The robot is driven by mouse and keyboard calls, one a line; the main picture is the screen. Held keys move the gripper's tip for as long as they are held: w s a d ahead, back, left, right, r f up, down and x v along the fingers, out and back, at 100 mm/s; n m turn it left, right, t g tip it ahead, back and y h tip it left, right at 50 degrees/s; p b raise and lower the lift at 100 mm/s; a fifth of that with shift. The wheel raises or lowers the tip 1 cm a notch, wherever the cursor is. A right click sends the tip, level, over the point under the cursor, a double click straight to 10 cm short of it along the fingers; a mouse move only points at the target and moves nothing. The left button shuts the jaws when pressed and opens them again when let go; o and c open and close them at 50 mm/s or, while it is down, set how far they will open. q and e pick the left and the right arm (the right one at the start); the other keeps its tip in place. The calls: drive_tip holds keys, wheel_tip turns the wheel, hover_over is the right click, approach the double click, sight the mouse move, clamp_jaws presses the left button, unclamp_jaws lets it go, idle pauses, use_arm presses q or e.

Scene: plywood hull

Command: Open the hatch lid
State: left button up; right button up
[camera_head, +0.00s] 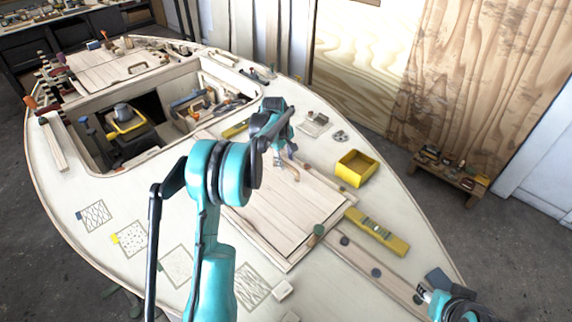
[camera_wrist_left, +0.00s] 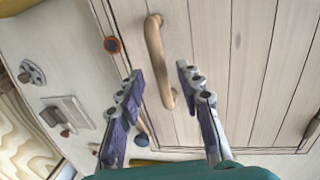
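The hatch lid (camera_head: 290,215) is a pale planked panel lying flat and closed on the deck. My left arm hides part of it in the head view; its planks fill much of the left wrist view (camera_wrist_left: 235,60). Its curved wooden handle (camera_wrist_left: 154,50) shows between my left fingers in the wrist view. My left gripper (camera_wrist_left: 160,69) is open, with a finger on either side of the handle's lower part and no visible grip on it. In the head view the left gripper (camera_head: 283,148) is over the lid's far end. My right gripper (camera_head: 426,294) is low at the right; its fingers are unclear.
A yellow open box (camera_head: 357,168) and a yellow level (camera_head: 377,232) lie on the deck right of the lid. An open cockpit (camera_head: 150,105) with tools lies at the left. Another planked panel with a handle (camera_head: 138,67) is farther back. A low bench (camera_head: 449,178) stands by the wall.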

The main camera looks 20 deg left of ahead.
use_arm(q)
drive_tip(key=shift+w+f, duration=0.15)
drive_tip(key=shift+f, duration=0.65)
clamp_jaws()
drive_tip(key=shift+r, duration=0.1)
